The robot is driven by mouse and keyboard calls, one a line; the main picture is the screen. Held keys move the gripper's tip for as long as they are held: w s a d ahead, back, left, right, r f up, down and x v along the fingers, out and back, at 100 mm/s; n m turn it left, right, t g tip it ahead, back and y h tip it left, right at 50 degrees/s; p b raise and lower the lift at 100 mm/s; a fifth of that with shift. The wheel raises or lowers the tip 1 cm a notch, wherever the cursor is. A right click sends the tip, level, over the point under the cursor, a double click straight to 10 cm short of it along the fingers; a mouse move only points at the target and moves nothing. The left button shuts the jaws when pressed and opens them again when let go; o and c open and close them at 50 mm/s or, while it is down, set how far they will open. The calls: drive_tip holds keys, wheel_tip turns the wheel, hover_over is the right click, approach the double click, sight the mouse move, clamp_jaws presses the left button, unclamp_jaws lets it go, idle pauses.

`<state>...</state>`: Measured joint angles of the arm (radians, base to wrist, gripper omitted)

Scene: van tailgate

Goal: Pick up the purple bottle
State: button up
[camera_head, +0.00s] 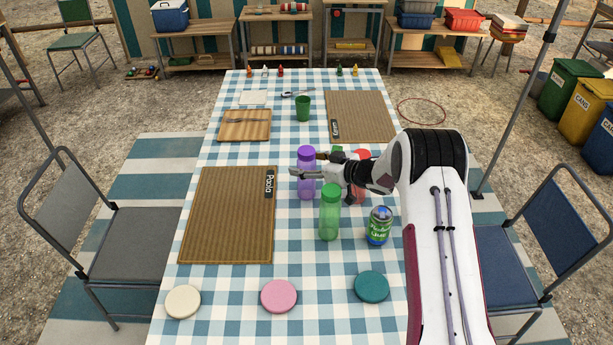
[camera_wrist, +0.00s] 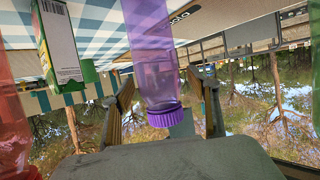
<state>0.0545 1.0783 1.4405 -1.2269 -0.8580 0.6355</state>
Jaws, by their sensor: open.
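The purple bottle (camera_head: 306,188) stands upright on the checked cloth right of the near-left brown placemat. My gripper (camera_head: 308,163) reaches in from the right, level with the bottle's upper part. In the wrist view the purple bottle (camera_wrist: 158,60), with its ridged purple cap, shows upside down between the two fingers of my gripper (camera_wrist: 162,85). The fingers are spread on either side of it, with a visible gap at each side. My gripper hides part of the bottle's upper right in the head view.
A red bottle (camera_head: 361,157) is partly hidden behind my gripper. A carton (camera_wrist: 58,45) shows in the wrist view. Three round discs lie along the near edge.

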idle(0.4)
drive_tip(key=c, duration=1.5)
drive_tip(key=shift+c, duration=0.2)
drive_tip(key=shift+r, duration=0.1)
drive_tip(key=shift+r, duration=4.9)
